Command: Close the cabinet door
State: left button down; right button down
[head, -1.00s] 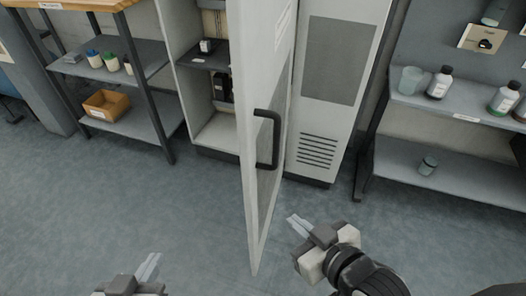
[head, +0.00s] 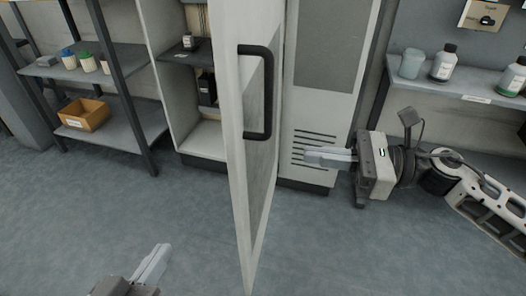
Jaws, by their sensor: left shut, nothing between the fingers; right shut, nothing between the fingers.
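The cabinet door (head: 232,170) stands open in the head view, swung out toward me and seen nearly edge-on. Its dark handle (head: 268,95) is on the right-hand face. The open cabinet (head: 205,140) shows shelves behind and left of the door. My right gripper (head: 308,157) is shut and empty, to the right of the door and a little below the handle, pointing left. It appears apart from the door, in front of the closed vented panel (head: 325,90). My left gripper (head: 162,250) is shut and empty at the bottom, left of the door's lower edge.
A shelf rack with a cardboard box (head: 84,114) and small pots stands at left. A wall shelf (head: 470,95) with bottles is at right, close behind my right arm. The floor (head: 130,215) in front is clear.

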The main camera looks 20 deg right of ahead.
aim_at(244, 146)
jog(key=x, duration=0.9)
jog(key=shift+w+a, duration=0.2)
jog(key=shift+a, duration=0.1)
jog(key=shift+p, duration=0.3)
